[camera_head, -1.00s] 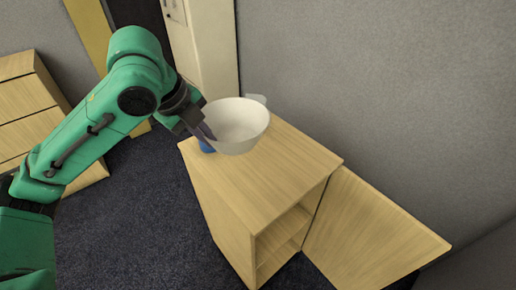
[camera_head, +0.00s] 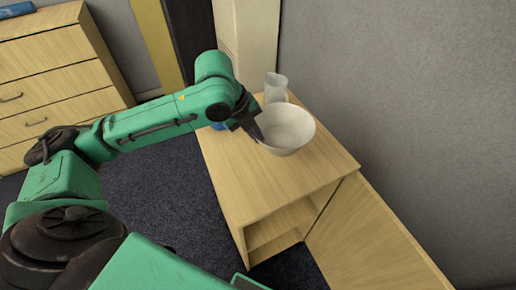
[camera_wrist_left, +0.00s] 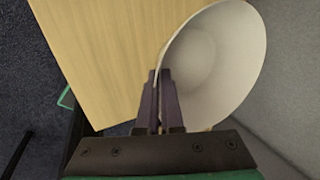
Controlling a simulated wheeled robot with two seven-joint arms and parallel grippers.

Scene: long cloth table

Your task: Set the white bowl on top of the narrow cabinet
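The white bowl (camera_head: 292,125) is upright over the top of the narrow cabinet (camera_head: 245,180), toward its far half. I cannot tell whether it touches the top or hangs just above it. My left gripper (camera_head: 259,134) is at the bowl's left rim. In the left wrist view, its dark fingers (camera_wrist_left: 160,101) are closed on the rim of the bowl (camera_wrist_left: 215,65), one on each side of the wall. The pale wooden cabinet top (camera_wrist_left: 100,50) shows beyond the fingers. My right gripper is not in view.
A clear container (camera_head: 275,87) stands behind the bowl on the cabinet. A blue object (camera_head: 218,126) is partly hidden by my left arm. The near part of the top is bare. A drawer unit (camera_head: 50,80) is at left.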

